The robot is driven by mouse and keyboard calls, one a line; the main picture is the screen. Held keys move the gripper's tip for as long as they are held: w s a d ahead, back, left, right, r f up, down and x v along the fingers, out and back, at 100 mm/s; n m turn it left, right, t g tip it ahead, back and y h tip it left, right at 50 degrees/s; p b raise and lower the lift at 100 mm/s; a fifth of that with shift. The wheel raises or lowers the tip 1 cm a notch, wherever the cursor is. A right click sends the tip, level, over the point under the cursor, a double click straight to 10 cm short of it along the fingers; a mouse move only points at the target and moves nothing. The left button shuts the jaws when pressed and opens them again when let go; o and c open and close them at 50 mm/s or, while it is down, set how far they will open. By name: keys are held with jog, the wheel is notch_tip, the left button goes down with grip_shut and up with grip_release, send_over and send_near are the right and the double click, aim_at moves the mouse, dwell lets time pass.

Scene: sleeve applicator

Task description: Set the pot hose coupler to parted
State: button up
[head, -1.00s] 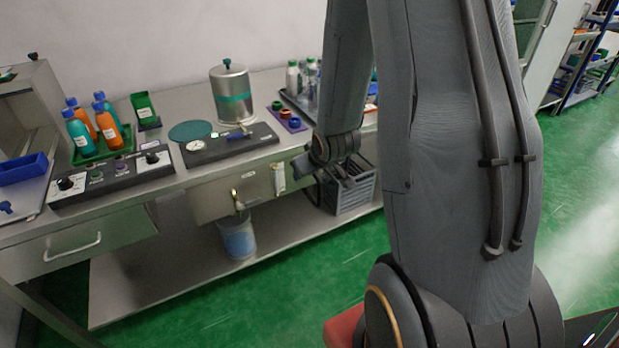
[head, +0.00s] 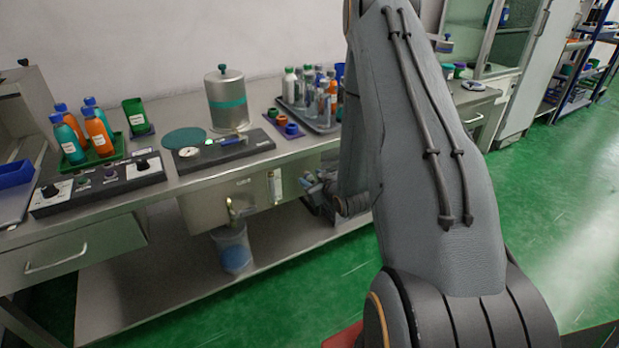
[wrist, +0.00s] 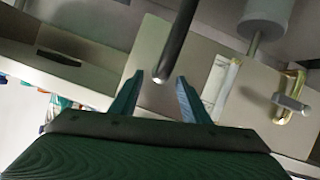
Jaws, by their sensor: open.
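The metal pot (head: 227,103) with a teal band and knob stands on the bench. In front of it is a dark panel (head: 190,160) with a round gauge and a blue-handled fitting (head: 232,140). I cannot make out a hose coupler for certain. My gripper (head: 314,186) is beside the right end of the metal box under the bench edge, partly hidden by my arm. In the wrist view my gripper (wrist: 155,97) is open, its teal fingers apart. A dark rod or hose (wrist: 178,40) with a pale tip shows between and beyond them; I cannot tell if it touches.
The metal box (head: 243,200) carries a brass tap (head: 229,207) and a pale strip (head: 275,185). A bucket (head: 232,250) stands on the lower shelf below. Bottles in a green tray (head: 75,182) stand left; a tray of bottles (head: 322,127) stands right.

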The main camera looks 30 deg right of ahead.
jog(key=shift+x, duration=1.1)
grip_shut()
jog(key=shift+s+d+p, duration=0.1)
jog(key=shift+s+p, duration=0.5)
jog(key=shift+s, duration=1.4)
jog(key=shift+f, duration=0.1)
grip_release()
jog(key=shift+s, duration=0.1)
